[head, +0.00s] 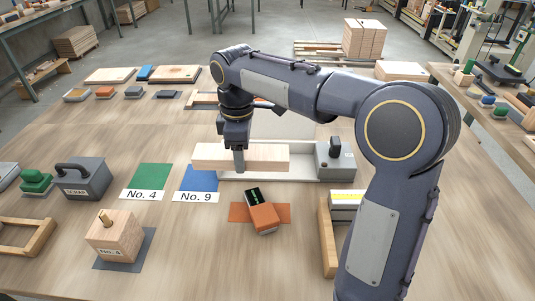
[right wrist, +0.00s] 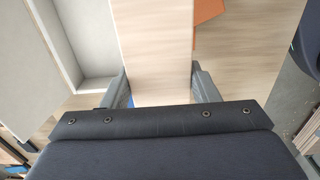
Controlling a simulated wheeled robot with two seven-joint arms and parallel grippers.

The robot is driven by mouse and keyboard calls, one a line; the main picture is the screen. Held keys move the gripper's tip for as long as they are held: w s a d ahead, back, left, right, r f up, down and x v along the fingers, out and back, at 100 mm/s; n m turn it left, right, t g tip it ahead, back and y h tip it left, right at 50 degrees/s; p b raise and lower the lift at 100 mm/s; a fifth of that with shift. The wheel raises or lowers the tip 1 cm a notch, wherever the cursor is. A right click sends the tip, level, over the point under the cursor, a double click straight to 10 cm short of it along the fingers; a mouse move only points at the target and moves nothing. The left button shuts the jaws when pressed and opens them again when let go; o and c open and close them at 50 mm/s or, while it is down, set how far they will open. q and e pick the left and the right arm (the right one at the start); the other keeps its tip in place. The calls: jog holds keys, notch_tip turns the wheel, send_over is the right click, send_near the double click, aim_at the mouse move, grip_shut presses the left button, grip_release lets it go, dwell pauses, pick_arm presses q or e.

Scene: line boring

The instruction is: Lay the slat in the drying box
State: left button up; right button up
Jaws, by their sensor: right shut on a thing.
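The slat (head: 268,157) is a pale, straight wooden piece. My right gripper (head: 239,162) is shut on it from above, left of its middle, and holds it roughly level. In the right wrist view the slat (right wrist: 156,45) runs between the two fingers. The drying box appears to be the pale, low-walled tray (head: 300,174) just behind and under the slat. Its grey wall also shows at the left in the right wrist view (right wrist: 88,88). The slat hides part of the box's floor and front wall, and I cannot tell the height between them. My left gripper is out of view.
A dark grey device (head: 336,158) stands at the box's right end. A SCRAP box (head: 84,180) is at left.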

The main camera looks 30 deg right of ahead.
jog(key=w+d+f, duration=0.2)
jog(key=d, duration=0.1)
jog(key=w+d+f, duration=0.2)
jog(key=d+f, duration=0.1)
jog(key=d, duration=0.1)
jog(key=w+d+f+p, duration=0.1)
jog(key=w+d+f, duration=0.2)
jog(key=d, duration=0.1)
jog(key=shift+f, duration=0.25)
jog(key=shift+w+d+f, duration=0.2)
jog(key=shift+f, duration=0.15)
jog(key=shift+w+d+f, duration=0.1)
jog(key=shift+d+f, duration=0.1)
jog(key=shift+f, duration=1.65)
jog(key=shift+f, duration=0.2)
jog(key=o, duration=0.8)
jog(key=shift+r, duration=0.1)
